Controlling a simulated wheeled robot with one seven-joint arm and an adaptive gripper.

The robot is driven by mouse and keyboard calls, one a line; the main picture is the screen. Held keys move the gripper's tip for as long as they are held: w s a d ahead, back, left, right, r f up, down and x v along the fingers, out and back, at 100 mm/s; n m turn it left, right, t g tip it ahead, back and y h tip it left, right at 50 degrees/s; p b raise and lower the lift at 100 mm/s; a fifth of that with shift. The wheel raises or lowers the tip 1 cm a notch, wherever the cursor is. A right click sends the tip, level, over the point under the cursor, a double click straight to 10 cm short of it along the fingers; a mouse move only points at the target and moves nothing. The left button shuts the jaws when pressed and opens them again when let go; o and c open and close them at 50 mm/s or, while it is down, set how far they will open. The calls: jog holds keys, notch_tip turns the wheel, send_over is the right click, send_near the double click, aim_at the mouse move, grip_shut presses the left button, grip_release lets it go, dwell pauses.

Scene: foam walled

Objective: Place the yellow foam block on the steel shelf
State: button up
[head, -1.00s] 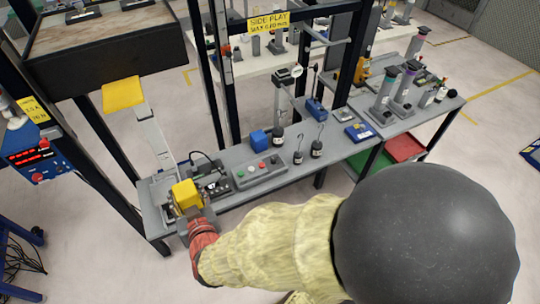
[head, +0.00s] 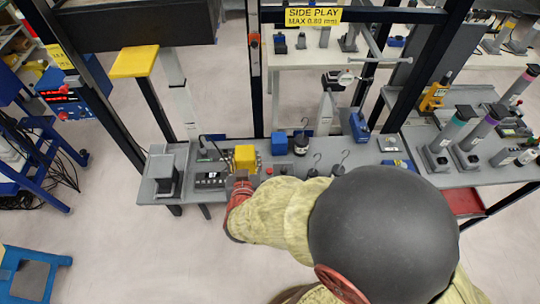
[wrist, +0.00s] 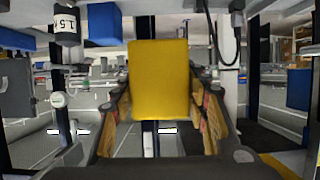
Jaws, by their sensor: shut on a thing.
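The yellow foam block (head: 245,157) is held upright in my gripper (head: 242,174), in front of the black scale and the button box. In the wrist view the block (wrist: 158,80) fills the middle, with a finger of my gripper (wrist: 165,112) on each side of it. The long grey surface (head: 155,190), which looks like the steel shelf, runs behind and below the block. Whether the block touches this surface I cannot tell. My arm and its round dark joint hide part of the shelf's front edge.
On the grey surface stand a grey stand (head: 163,172), a black scale (head: 210,180), a blue block (head: 279,144), hooked weights (head: 301,142) and grey cylinders (head: 440,146). Dark uprights (head: 255,80) rise behind. A yellow pad (head: 134,62) sits on a post at left.

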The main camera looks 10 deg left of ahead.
jog(key=w+f+b, duration=0.1)
jog(key=w+f, duration=0.1)
jog(key=w, duration=0.1)
jog(key=w+a+f+b, duration=0.1)
jog(key=w+f+b, duration=0.1)
jog(key=w+f, duration=0.1)
jog(key=w+f+b, duration=0.1)
jog(key=w+f, duration=0.2)
jog(key=w, duration=0.2)
jog(key=shift+w+a+f, duration=0.2)
jog(key=shift+f, duration=0.05)
jog(key=shift+w+f+b, duration=0.2)
jog(key=shift+b, duration=0.1)
jog(key=shift+w+f+b, duration=0.2)
jog(key=shift+f+b, duration=0.7)
jog(key=shift+f, duration=0.8)
jog(key=shift+f, duration=0.2)
jog(key=o, duration=1.2)
jog(key=shift+c, duration=0.2)
jog(key=shift+r, duration=0.2)
